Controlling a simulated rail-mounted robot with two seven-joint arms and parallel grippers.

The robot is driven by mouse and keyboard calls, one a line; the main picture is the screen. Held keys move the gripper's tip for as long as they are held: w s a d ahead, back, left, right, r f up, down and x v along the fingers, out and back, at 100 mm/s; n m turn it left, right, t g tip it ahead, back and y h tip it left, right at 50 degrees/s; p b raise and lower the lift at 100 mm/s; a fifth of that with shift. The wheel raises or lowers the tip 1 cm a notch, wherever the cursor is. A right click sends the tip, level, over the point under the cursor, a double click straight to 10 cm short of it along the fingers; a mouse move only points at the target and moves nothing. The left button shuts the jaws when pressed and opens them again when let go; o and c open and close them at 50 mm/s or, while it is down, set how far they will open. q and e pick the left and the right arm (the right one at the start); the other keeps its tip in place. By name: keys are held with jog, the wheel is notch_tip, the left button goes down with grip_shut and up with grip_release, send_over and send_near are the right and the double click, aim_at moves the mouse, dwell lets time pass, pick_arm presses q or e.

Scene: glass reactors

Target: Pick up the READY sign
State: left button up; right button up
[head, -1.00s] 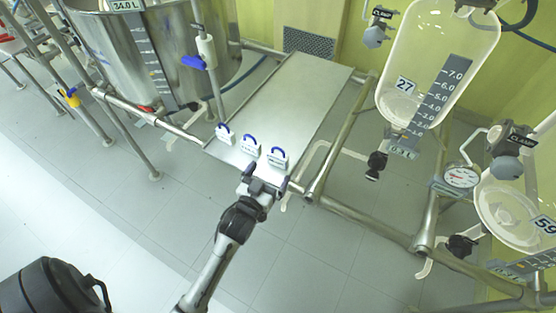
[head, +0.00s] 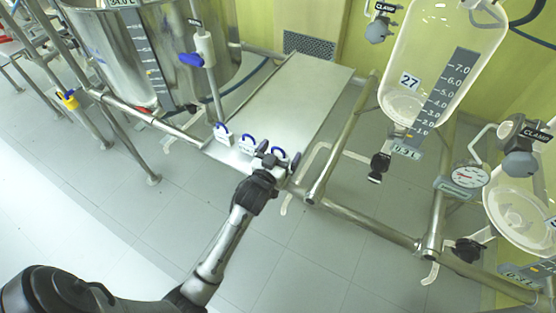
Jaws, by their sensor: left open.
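Three small white signs with blue arched handles stand in a row on the front edge of a steel platform. They are the left sign (head: 222,137), the middle sign (head: 246,147) and the right sign (head: 281,158). Their lettering is too small to read, so I cannot tell which one says READY. My left gripper (head: 270,160) is open at the right sign and partly covers it. I cannot tell whether the fingers touch it or reach around its handle. My right gripper is out of view.
The steel platform (head: 295,100) is bare behind the signs. Glass reactor 27 (head: 440,60) hangs to the right. Frame pipes (head: 345,140) border the platform.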

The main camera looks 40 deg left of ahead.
pick_arm(q)
jog(key=c, duration=1)
jog(key=shift+r, duration=0.1)
